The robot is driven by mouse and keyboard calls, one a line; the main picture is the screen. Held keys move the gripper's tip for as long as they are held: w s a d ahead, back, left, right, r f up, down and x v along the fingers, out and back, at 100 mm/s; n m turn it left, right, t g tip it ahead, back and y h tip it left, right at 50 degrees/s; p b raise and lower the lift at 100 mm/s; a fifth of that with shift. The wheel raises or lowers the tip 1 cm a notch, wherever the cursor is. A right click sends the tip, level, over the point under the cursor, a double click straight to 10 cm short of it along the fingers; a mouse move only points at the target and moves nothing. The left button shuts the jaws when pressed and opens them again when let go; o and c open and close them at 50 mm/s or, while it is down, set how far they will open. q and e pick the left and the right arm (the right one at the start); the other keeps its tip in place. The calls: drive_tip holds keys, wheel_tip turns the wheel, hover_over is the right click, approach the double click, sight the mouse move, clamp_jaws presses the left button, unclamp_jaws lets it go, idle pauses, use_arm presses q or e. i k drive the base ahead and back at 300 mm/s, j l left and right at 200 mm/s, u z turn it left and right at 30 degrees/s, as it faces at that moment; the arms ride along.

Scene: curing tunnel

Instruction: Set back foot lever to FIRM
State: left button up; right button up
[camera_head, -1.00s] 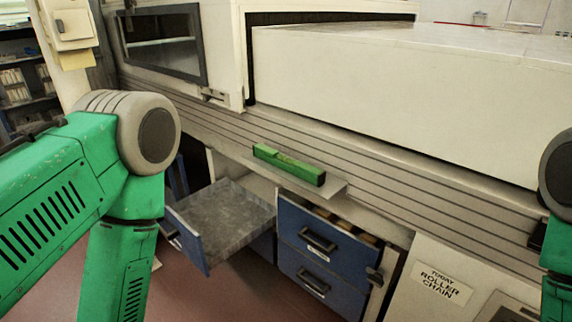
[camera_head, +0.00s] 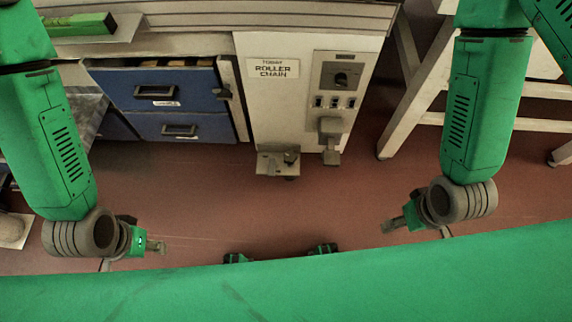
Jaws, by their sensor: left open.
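At the foot of the cream cabinet panel, a grey foot plate (camera_head: 270,168) juts out low over the floor, with a small dark knob on it. To its right, a grey pedal-like block (camera_head: 330,128) sticks out below the control panel, with a smaller grey piece beneath. I cannot tell which part is the back foot lever, and no FIRM mark is readable. My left gripper (camera_head: 157,246) is open, at lower left, well apart from these parts. My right gripper (camera_head: 387,226) is at lower right, also apart from them; its jaws are too small to read.
A control panel (camera_head: 341,80) with a dark knob and several switches is on the cabinet beside a ROLLER CHAIN label (camera_head: 273,69). Blue drawers (camera_head: 180,126) are at left, with an open drawer beyond my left arm. A white-legged table (camera_head: 402,118) stands right. Red floor between is clear.

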sight(272, 164)
drive_tip(key=z, duration=0.55)
drive_tip(key=j+z, duration=0.3)
drive_tip(key=z, duration=0.15)
drive_tip(key=j+z, duration=0.25)
drive_tip(key=z, duration=0.15)
drive_tip(key=j+z, duration=0.3)
drive_tip(key=z, duration=0.15)
drive_tip(key=k+j+z, duration=0.15)
drive_tip(key=z, duration=0.3)
drive_tip(key=j, duration=0.35)
drive_tip(key=k+j+z, duration=0.15)
drive_tip(key=j, duration=0.15)
drive_tip(key=k+j, duration=0.1)
drive_tip(key=j, duration=0.25)
drive_tip(key=i+z, duration=0.05)
